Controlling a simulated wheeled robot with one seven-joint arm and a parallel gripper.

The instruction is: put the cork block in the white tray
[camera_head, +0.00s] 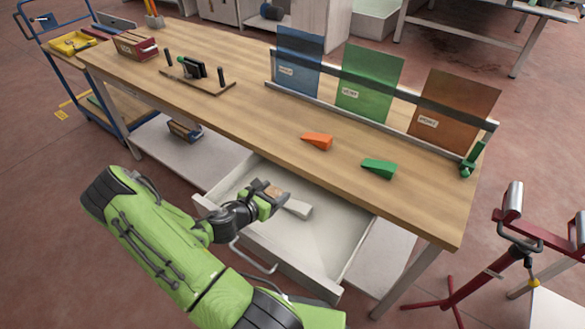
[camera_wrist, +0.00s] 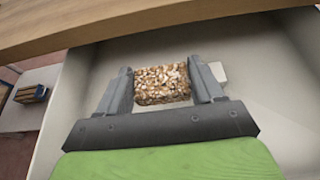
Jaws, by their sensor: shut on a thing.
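The cork block (camera_head: 274,191) is a small speckled brown block. My gripper (camera_head: 271,195) is shut on it, over the open pale drawer (camera_head: 318,235) under the workbench. In the wrist view the cork block (camera_wrist: 161,84) sits between both fingers, with the drawer's pale inside behind it. I cannot tell its exact height above the drawer floor. A pale wedge-like piece (camera_head: 298,208) lies in the drawer just right of my gripper. I cannot clearly single out a white tray; a white surface (camera_head: 548,307) shows partly at the lower right edge.
The wooden bench top (camera_head: 235,95) overhangs the drawer's back. On it are an orange wedge (camera_head: 317,141), a green wedge (camera_head: 378,168) and a rack with coloured panels (camera_head: 363,90). A red roller stand (camera_head: 505,245) stands at the right. A blue cart (camera_head: 75,45) is at the left.

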